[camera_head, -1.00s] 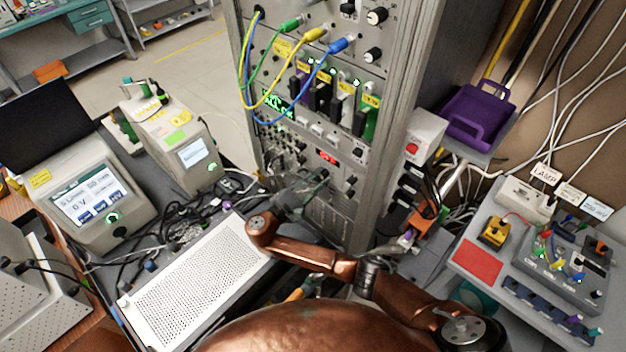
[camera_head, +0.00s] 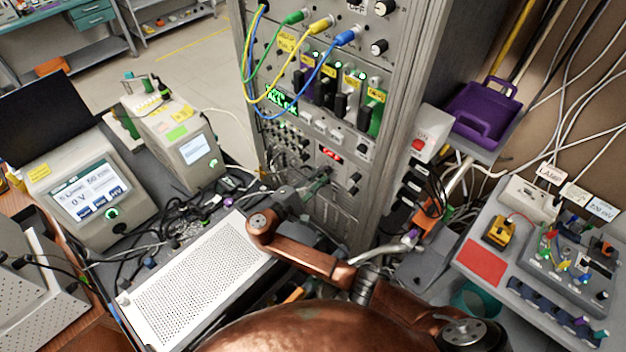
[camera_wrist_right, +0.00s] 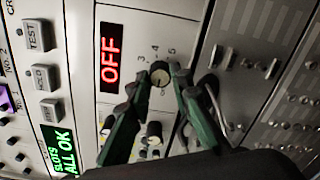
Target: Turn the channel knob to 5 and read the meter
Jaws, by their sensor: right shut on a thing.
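The channel knob (camera_wrist_right: 160,72) is a small dark round knob with a pale face, and the digits 3, 4 and 5 are printed around it. My right gripper (camera_wrist_right: 158,80) has its two green fingers closed on the knob's sides. The knob's exact pointer setting is too small to tell. The meter display (camera_wrist_right: 110,60) beside it reads OFF in red; it also shows in the head view (camera_head: 329,153). In the head view my right gripper (camera_head: 318,180) reaches the lower part of the rack, its fingertips hard to make out. My left gripper is not in view.
Grey push buttons (camera_wrist_right: 40,77) and a green ALL OK display (camera_wrist_right: 58,150) lie left of the knob. Yellow, green and blue cables (camera_head: 300,60) hang across the rack higher up. A perforated white box (camera_head: 195,270) and loose cables crowd the bench below.

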